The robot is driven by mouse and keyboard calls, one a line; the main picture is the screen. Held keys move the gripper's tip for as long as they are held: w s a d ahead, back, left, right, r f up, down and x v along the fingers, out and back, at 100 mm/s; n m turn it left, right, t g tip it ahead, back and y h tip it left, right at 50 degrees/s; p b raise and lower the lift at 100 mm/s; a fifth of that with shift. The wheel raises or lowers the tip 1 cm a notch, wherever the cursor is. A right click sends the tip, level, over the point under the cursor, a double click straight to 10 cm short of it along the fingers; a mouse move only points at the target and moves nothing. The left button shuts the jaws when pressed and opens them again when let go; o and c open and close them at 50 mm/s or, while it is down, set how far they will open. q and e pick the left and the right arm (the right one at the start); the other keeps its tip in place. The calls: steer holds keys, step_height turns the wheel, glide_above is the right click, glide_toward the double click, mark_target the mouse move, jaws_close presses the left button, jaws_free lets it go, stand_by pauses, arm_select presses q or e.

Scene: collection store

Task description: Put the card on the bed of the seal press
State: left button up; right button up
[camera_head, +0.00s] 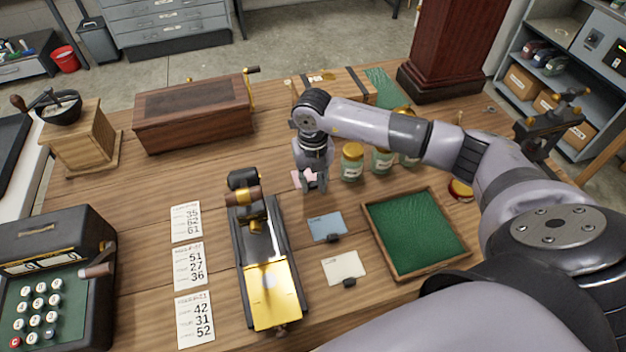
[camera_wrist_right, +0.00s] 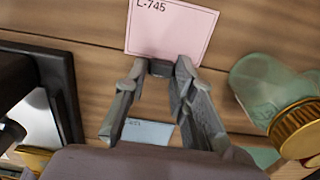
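A pink card (camera_wrist_right: 172,28) marked "L-745" has a dark tab on its near edge. In the head view the card (camera_head: 300,178) is partly hidden by my right gripper (camera_head: 314,187). In the wrist view the right gripper's (camera_wrist_right: 160,72) fingertips close in on both sides of the tab and appear to grip it. I cannot tell whether the card is clear of the table. A black press with brass balls (camera_head: 548,122), which looks like the seal press, stands at the table's right; its bed is not clearly visible. My left gripper is out of view.
A blue card (camera_head: 326,226) and a cream card (camera_head: 344,266) lie beside a green-lined tray (camera_head: 373,212). A black and brass railed device (camera_head: 272,300) stands left of them. Glass jars (camera_head: 352,163) with gold lids stand close right of my gripper, under my arm.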

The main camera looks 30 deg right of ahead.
steer(key=shift+o, duration=1.4)
steer(key=shift+r, duration=0.1)
